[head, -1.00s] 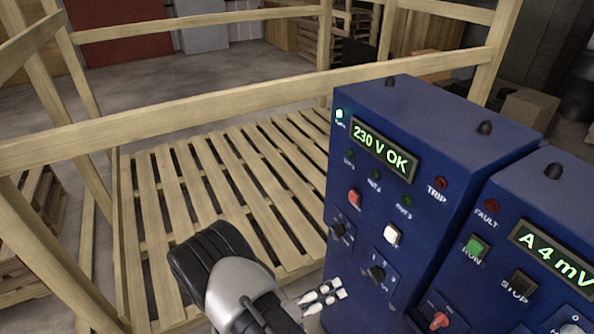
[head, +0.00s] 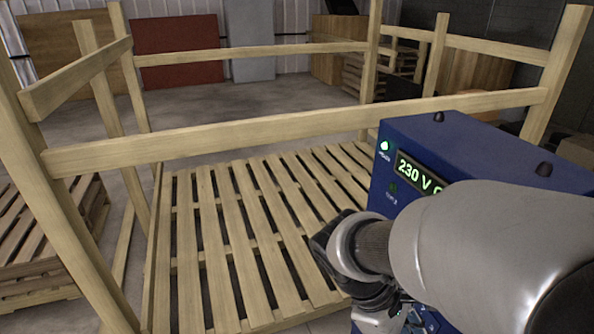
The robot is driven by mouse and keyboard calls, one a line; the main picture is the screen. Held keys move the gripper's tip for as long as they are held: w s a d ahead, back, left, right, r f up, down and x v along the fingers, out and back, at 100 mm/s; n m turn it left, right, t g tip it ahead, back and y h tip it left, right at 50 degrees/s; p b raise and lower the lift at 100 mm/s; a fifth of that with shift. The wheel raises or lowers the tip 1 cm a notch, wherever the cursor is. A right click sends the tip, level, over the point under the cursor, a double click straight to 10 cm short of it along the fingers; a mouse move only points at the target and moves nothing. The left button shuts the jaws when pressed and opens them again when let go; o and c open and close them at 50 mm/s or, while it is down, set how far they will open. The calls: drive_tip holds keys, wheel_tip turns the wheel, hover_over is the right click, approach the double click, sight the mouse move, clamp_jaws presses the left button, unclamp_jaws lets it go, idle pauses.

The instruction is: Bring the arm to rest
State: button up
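My arm reaches in from the lower right of the head view, its large grey link in front of the blue control box (head: 458,134). The darker wrist joints hang lower, near the bottom edge, between the slatted pallet (head: 230,230) and the box. I cannot make out the gripper's fingers; they are hidden behind the arm or below the frame. The box's green display reads "230 V" and then is cut off by the arm. A lit lamp shows at its upper left corner. Most of its front, with the switches, is hidden.
A wooden rail frame (head: 300,122) with posts surrounds the pallet, whose slats are bare. Another pallet stack (head: 45,245) stands at the left. A red panel (head: 180,62) leans at the back wall. The floor behind the frame is largely open.

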drive_tip(key=s+a+r+m+t+y+b, duration=0.1)
drive_tip(key=s+a+r+m+t+y, duration=0.3)
drive_tip(key=m, duration=0.6)
drive_tip(key=shift+s+a+r+m+t+y, duration=0.3)
drive_tip(key=shift+s+r+m+t+y, duration=0.15)
drive_tip(key=shift+r+t+y, duration=0.8)
